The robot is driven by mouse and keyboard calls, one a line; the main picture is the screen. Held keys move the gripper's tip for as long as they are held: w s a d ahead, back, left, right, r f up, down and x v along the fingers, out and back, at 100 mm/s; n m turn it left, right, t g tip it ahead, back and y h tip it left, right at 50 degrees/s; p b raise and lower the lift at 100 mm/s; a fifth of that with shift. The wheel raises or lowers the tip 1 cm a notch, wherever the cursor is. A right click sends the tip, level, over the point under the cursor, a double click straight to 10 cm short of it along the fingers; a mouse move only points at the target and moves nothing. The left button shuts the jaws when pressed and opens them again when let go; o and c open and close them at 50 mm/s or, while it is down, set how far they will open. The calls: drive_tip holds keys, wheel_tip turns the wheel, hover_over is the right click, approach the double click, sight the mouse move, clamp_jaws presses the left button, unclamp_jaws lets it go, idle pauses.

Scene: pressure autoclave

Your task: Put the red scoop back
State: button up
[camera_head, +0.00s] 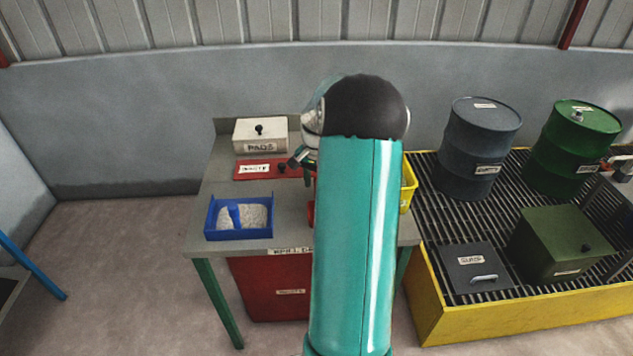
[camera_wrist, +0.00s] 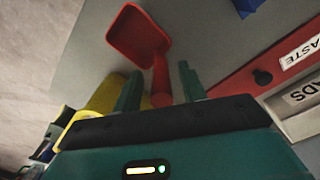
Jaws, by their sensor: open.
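The red scoop (camera_wrist: 138,36) lies on the grey table, its bowl pointing away from my gripper and its handle running back between my fingers in the wrist view. In the head view only a red sliver of it (camera_head: 311,212) shows beside my arm, which hides the rest. My gripper (camera_wrist: 160,88) is open, one finger on each side of the scoop's handle. Whether the fingers touch the handle cannot be told. In the head view my gripper (camera_head: 304,160) is partly hidden behind my arm, over the table.
A blue tray (camera_head: 212,226) holds pale granules and a blue scoop (camera_head: 235,216). A red WASTE lid (camera_head: 245,176) and a white PADS box (camera_head: 258,138) lie behind. A yellow container (camera_head: 409,186) stands at the table's right. Drums stand on a yellow-edged grating (camera_head: 450,328).

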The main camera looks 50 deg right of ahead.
wheel_tip(320, 180, up, 12)
drive_tip(key=shift+f, duration=0.15)
drive_tip(key=shift+r, duration=0.3)
drive_tip(key=w+a+r+n+t+h, duration=0.1)
drive_tip(key=a+r+n, duration=0.3)
drive_tip(key=a, duration=0.8)
drive_tip(key=w+a+r+n+t+h, duration=0.1)
drive_tip(key=a+r+n, duration=0.3)
drive_tip(key=a, duration=0.7)
drive_tip(key=s+a+n+t+y, duration=0.1)
drive_tip(key=s+a+n, duration=0.3)
drive_tip(key=a, duration=0.6)
drive_tip(key=s+a+f+n+t+y, duration=0.1)
drive_tip(key=s+a+n, duration=0.3)
drive_tip(key=s+a, duration=0.4)
drive_tip(key=a+t, duration=0.1)
drive_tip(key=a, duration=0.2)
drive_tip(key=shift+s+t, duration=0.15)
drive_tip(key=shift+t, duration=0.15)
